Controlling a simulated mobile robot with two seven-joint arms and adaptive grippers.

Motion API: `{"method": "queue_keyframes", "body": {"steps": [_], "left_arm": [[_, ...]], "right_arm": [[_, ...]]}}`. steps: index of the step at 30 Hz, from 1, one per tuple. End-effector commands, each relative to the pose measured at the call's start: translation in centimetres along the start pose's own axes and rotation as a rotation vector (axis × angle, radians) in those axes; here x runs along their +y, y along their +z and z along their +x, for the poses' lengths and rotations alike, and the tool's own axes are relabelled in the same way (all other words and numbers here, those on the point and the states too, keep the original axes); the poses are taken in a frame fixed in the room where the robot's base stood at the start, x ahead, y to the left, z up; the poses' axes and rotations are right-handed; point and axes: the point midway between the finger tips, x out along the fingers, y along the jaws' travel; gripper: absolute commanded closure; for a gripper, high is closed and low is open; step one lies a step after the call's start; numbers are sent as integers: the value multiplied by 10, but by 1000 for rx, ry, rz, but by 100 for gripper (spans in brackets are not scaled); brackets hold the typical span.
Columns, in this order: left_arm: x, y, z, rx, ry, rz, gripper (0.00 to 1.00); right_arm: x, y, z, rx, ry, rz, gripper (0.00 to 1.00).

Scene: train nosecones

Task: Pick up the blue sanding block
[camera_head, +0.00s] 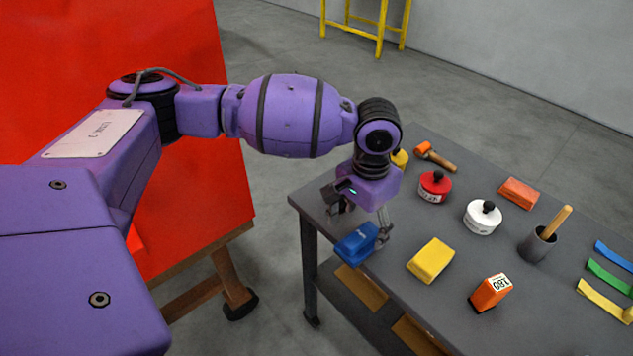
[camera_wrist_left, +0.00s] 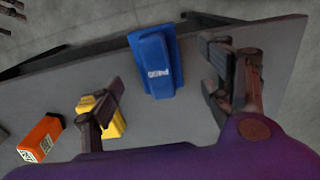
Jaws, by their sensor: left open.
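The blue sanding block (camera_head: 357,242) lies at the left edge of the grey table in the head view, near the table's corner. It also shows in the left wrist view (camera_wrist_left: 155,62), between and beyond the two fingers, with white lettering on it. My left gripper (camera_head: 360,222) is open and points down, just behind and above the block in the head view. In the wrist view the open fingers (camera_wrist_left: 165,98) stand apart on either side of the block, and nothing is between their tips that they touch. My right gripper is not in view.
On the grey table (camera_head: 400,262) are a yellow block (camera_head: 431,260), an orange block (camera_head: 490,292), red (camera_head: 435,187) and white (camera_head: 482,217) round items, a dark cup (camera_head: 537,245) and coloured strips. A red panel (camera_head: 195,190) stands left of the table.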

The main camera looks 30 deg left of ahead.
Motion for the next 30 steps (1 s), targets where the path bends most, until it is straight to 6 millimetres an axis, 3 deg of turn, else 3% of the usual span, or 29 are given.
{"method": "queue_keyframes", "body": {"steps": [4, 9, 17, 30], "left_arm": [[4, 1, 26, -6, 1, 0, 27], [4, 1, 45, -4, 1, -1, 27], [4, 1, 48, -1, 1, 0, 27], [4, 0, 46, 1, 1, 0, 84]], "right_arm": [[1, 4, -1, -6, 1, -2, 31], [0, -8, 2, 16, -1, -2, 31], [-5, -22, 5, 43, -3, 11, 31], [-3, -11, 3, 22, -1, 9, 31]]}}
